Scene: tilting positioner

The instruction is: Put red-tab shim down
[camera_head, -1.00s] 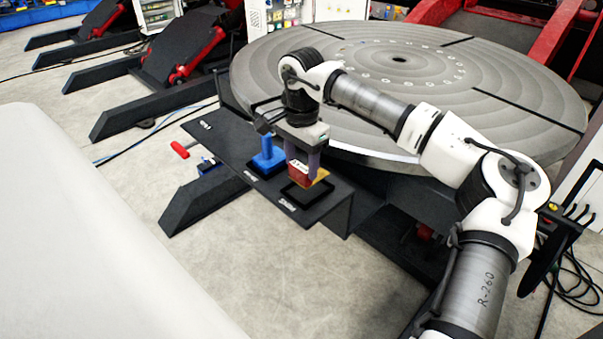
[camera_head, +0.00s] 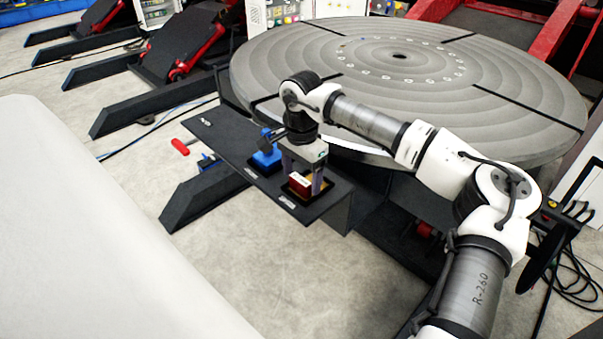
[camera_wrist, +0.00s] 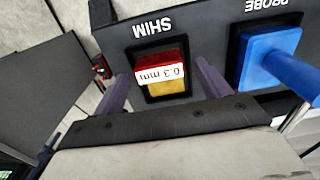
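The red-tab shim (camera_head: 299,184) sits in the black square pocket (camera_wrist: 150,48) marked SHIM on the dark shelf. In the wrist view the shim (camera_wrist: 162,73) shows a red tab with a white "0.3 mm" label and a yellow body, inside the pocket rim. My gripper (camera_wrist: 164,72) is over it, with one purple finger on each side and a narrow gap between each finger and the shim. In the head view my gripper (camera_head: 303,188) points down at the pocket and its fingers partly hide the shim.
A blue probe block (camera_wrist: 268,55) with a handle stands in the neighbouring PROBE pocket, close to my gripper. The large round grey table (camera_head: 400,95) rises behind the shelf (camera_head: 222,138).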

